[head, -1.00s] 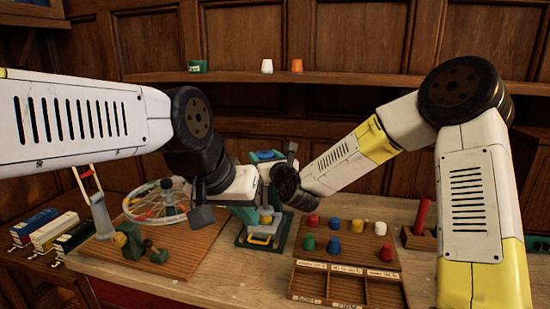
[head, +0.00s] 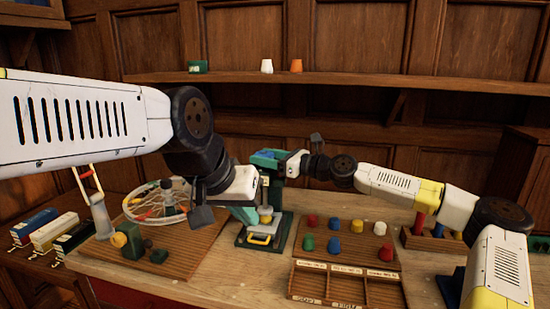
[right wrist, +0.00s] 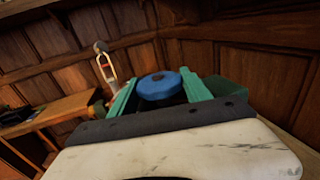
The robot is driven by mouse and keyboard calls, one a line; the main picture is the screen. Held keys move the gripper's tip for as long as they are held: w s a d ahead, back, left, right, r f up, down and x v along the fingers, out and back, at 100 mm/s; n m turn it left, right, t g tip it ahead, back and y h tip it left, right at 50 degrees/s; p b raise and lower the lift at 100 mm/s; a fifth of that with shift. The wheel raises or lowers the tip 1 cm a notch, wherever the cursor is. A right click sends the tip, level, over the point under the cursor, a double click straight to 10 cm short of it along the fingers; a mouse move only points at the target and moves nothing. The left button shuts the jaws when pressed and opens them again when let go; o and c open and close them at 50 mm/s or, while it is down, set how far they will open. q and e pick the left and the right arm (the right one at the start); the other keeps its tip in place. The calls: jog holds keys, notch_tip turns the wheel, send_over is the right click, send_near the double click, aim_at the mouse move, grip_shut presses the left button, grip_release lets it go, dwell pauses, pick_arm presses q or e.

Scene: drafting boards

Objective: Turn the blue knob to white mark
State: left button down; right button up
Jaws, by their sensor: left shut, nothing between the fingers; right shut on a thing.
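The blue knob (right wrist: 158,86) shows in the right wrist view between the two teal fingers of my right gripper (right wrist: 160,90), which is shut on it. In the head view my right gripper (head: 266,160) comes in from the right at the top of the green press (head: 276,196), and its fingers hide most of the knob. I cannot make out a white mark in either view. My left gripper (head: 244,214) is shut and empty, low beside the left of the press.
A spoked wheel (head: 165,203) stands on a board to the left. Several coloured caps (head: 333,244) sit on a board right of the press, behind a compartment tray (head: 345,289). A peg rack (head: 430,240) stands further right. A shelf (head: 350,84) runs along the back wall.

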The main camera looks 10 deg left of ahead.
jog(key=n+g, duration=0.3)
jog(key=g, duration=0.1)
jog(key=n+g, duration=0.3)
jog(key=g, duration=0.2)
jog(key=shift+w+a+g, duration=0.1)
jog(key=shift+w+g, duration=0.05)
jog(key=shift+g, duration=0.15)
jog(key=shift+f+n+g+h, duration=0.1)
jog(key=shift+n+g+h, duration=0.6)
jog(key=shift+n+g, duration=1)
jog(key=shift+g, duration=0.7)
jog(key=shift+s+f+n+g+h, duration=0.2)
jog(key=shift+n+g+h, duration=0.1)
jog(key=shift+g+h, duration=0.25)
jog(key=o, duration=1.4)
jog(key=shift+c, duration=0.2)
jog(key=shift+r, duration=0.1)
jog(key=shift+r, duration=0.15)
